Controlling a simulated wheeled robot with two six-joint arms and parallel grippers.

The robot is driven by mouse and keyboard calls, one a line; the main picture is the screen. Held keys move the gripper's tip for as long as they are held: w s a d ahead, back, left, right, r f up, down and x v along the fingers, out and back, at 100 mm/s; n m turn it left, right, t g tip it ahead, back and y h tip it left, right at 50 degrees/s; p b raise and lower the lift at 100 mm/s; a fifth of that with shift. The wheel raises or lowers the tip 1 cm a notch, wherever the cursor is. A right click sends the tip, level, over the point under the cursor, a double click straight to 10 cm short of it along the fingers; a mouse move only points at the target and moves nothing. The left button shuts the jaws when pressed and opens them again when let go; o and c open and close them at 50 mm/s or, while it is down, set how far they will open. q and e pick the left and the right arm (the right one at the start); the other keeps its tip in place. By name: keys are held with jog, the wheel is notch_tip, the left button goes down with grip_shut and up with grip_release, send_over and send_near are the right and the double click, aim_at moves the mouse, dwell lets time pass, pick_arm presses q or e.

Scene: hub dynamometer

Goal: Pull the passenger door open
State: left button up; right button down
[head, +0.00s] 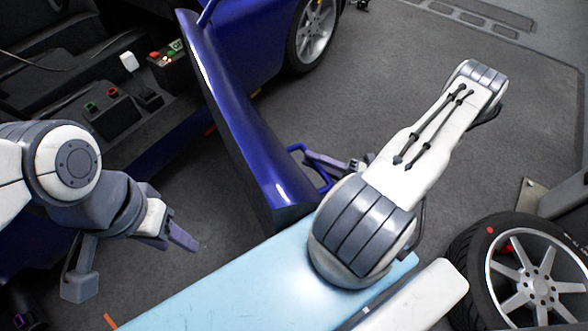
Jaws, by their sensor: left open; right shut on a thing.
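The blue passenger door (240,125) stands ajar, swung out from the car body, with the dark cabin showing to its left. A blue handle (322,178) sticks out from the door's outer side. My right gripper (325,163) is at this handle and shut on it, partly hidden by my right arm. My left gripper (181,238) is open and empty, low on the inner side of the door and apart from it.
A loose wheel (530,272) is at the lower right. A light blue surface (230,285) lies in front.

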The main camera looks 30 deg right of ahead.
jog(key=shift+s+d, duration=0.2)
jog(key=shift+d, duration=0.1)
jog(key=c, duration=0.8)
grip_release()
jog(key=v, duration=1)
jog(key=shift+s+d, duration=0.2)
jog(key=shift+d, duration=0.05)
jog(key=shift+r, duration=0.1)
